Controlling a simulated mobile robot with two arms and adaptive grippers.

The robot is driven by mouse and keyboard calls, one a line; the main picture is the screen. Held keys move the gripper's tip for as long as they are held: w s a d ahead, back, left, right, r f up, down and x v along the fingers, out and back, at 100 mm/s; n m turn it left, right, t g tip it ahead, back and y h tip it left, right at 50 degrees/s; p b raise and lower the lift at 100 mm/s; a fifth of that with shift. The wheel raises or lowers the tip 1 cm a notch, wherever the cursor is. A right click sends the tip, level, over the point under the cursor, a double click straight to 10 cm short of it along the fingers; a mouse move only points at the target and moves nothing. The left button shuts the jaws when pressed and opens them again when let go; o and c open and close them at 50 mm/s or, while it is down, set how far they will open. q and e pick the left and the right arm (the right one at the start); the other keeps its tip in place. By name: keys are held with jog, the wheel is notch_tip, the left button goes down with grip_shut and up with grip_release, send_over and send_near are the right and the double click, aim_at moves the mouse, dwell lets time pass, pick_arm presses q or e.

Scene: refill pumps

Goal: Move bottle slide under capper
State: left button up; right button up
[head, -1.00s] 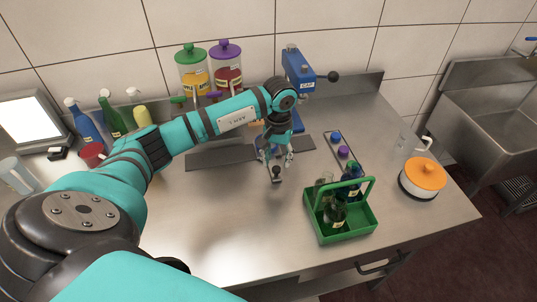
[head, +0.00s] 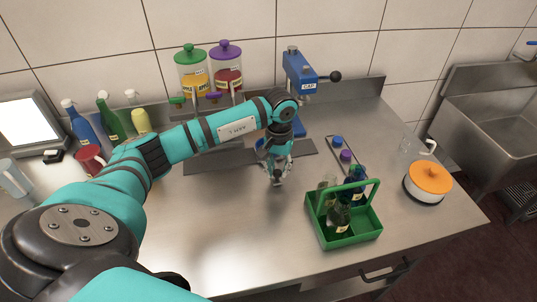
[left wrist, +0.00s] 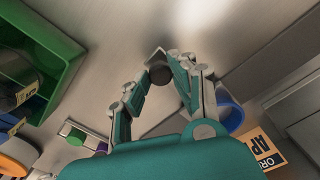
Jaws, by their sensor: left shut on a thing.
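The blue capper (head: 298,72) with its "CAP" label and black-knobbed lever stands at the back of the counter. Its lower part is partly hidden behind my left forearm. The slide's dark knob (left wrist: 160,74) sits at its front end, toward the robot. My left gripper (head: 278,181) points down in front of the capper and is shut on this slide knob. In the left wrist view the fingertips (left wrist: 160,72) are around the knob. A blue rounded part (left wrist: 230,115) shows beside the fingers; the bottle on the slide cannot be made out. My right gripper is not in view.
A green crate (head: 340,237) with bottles stands right of the gripper. A dark tray (head: 331,152) with blue and purple caps lies behind it. Juice dispensers (head: 228,72) stand at the back left. An orange-lidded pot (head: 428,182) is at right. The front counter is clear.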

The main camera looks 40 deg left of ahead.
pick_arm(q)
jog(key=shift+w+d+f+b, duration=0.1)
jog(key=shift+w+d+b, duration=0.3)
jog(key=shift+w, duration=0.05)
jog(key=shift+w+d+b, duration=0.55)
jog(key=shift+w+d, duration=0.2)
jog(key=shift+w, duration=0.15)
jog(key=shift+w+d+b, duration=0.95)
jog(key=shift+w+d, duration=0.2)
jog(key=shift+w, duration=0.15)
jog(key=shift+w+d+b, duration=0.95)
jog(key=shift+w+d, duration=0.15)
jog(key=shift+w, duration=0.2)
jog(key=o, duration=1)
notch_tip(320, 180, up, 8)
jog(key=shift+f, duration=0.2)
